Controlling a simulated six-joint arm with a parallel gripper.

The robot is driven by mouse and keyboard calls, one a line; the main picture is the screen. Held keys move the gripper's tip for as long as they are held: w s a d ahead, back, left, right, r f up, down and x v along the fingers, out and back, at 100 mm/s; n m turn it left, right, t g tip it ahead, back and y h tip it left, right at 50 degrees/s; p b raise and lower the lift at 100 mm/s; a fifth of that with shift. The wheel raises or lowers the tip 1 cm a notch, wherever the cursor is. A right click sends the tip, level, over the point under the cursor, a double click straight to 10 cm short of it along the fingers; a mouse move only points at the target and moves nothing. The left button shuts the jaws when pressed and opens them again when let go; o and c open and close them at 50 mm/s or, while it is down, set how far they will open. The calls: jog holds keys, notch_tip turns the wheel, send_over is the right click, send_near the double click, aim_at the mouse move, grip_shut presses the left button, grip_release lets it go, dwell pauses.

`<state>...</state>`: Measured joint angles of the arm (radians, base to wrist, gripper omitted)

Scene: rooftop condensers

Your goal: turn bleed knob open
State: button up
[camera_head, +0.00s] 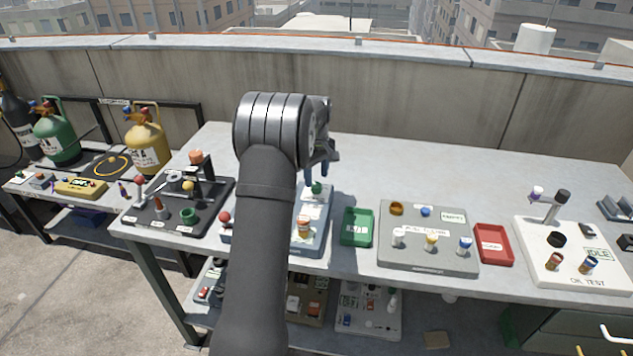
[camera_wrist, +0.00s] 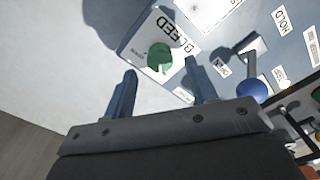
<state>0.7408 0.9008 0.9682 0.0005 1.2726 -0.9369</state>
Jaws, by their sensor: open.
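The bleed knob is green and sits on a pale plate lettered BLEED; it shows in the wrist view (camera_wrist: 159,57) and in the head view (camera_head: 317,188). The plate is on a blue-grey panel (camera_head: 322,225), partly hidden behind my arm in the head view. My gripper (camera_wrist: 160,67) is open and empty, with its two dark blue fingers apart. In the wrist view the knob shows just beyond and between the fingertips. In the head view the gripper (camera_head: 322,170) is just above the knob. I see no contact, and the exact gap cannot be told.
In the wrist view, a blue ball-ended lever (camera_wrist: 252,91) stands right of the fingers, near a HOLD label. A green tray (camera_head: 357,227) and a grey board with small bottles (camera_head: 428,255) lie to the right. A black fixture board (camera_head: 165,225) lies left. The back of the table is clear.

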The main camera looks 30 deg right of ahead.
aim_at(316, 188)
jog(key=shift+f, duration=1.45)
jog(key=shift+c, duration=0.4)
jog(key=c, duration=0.9)
